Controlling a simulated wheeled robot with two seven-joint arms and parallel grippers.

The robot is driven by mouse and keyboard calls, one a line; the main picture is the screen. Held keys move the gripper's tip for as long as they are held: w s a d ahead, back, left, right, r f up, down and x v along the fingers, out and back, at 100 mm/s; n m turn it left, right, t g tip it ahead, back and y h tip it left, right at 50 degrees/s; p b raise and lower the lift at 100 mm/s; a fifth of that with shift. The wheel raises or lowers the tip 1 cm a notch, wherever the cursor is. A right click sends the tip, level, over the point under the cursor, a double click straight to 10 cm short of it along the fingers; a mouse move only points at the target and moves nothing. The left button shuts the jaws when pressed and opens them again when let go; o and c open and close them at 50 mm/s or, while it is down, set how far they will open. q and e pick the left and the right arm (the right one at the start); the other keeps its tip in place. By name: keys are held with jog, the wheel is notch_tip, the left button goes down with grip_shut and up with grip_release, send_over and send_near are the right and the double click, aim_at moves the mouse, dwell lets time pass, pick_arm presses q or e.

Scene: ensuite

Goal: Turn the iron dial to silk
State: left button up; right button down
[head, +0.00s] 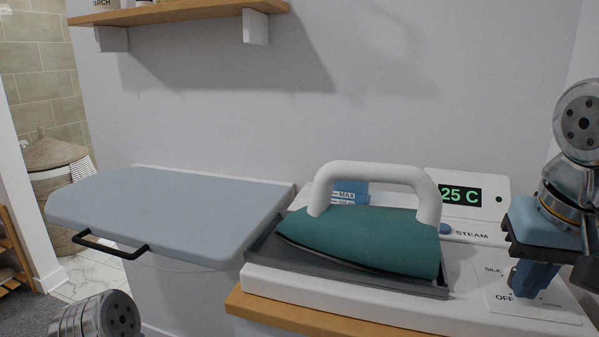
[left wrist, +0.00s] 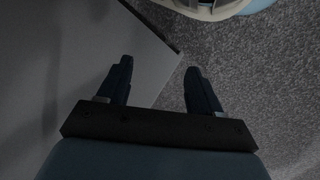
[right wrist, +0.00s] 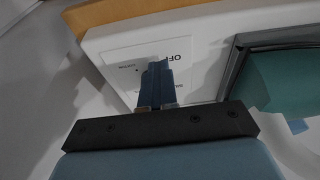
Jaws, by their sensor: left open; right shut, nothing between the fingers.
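The iron station (head: 470,255) is a white unit with a flat dial panel (head: 555,300) at its right front; SILK and OFF are legible on it. My right gripper (head: 526,280) points down over this panel, its fingers shut with nothing between them. In the right wrist view the shut fingers (right wrist: 155,75) reach the panel (right wrist: 125,65) beside the word OFF. The dial is mostly hidden behind the fingertips, so I cannot tell its setting or whether they touch it. My left gripper (left wrist: 158,75) is open and empty above the grey carpet.
A teal iron (head: 365,240) with a white handle rests on the station's dark tray, left of the panel. The ironing board (head: 170,210) extends left. A shelf (head: 180,12) hangs above.

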jog(key=shift+s+a+r, duration=0.1)
jog(key=shift+s+a, duration=0.05)
notch_tip(320, 180, up, 6)
jog(key=shift+f, duration=0.1)
dwell(0.4)
